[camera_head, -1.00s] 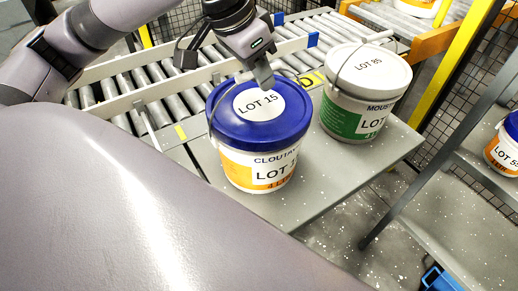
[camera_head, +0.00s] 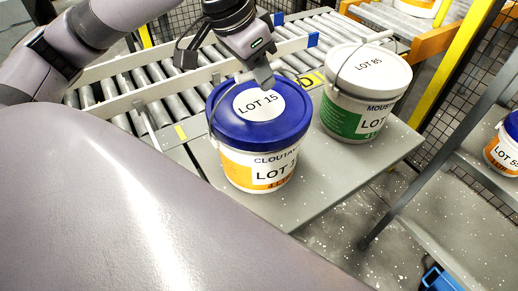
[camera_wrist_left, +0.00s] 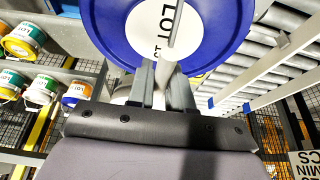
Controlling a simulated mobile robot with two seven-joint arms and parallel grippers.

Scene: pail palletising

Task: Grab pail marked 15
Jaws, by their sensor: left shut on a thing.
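The pail marked LOT 15 (camera_head: 258,140) has a blue lid and a white and orange label. It stands upright on the grey table at the end of the roller conveyor. My left gripper (camera_head: 268,80) is at the far right edge of its lid, shut on the pail's handle. In the left wrist view the gripper fingers (camera_wrist_left: 162,85) close around the light handle grip, with the blue lid (camera_wrist_left: 215,30) just beyond. My right gripper is not in view.
A white-lidded LOT 85 pail (camera_head: 365,95) with a green label stands close on the right. The roller conveyor (camera_head: 150,95) lies behind. A shelf at right holds another blue-lidded pail (camera_head: 504,150). The table's front right is clear.

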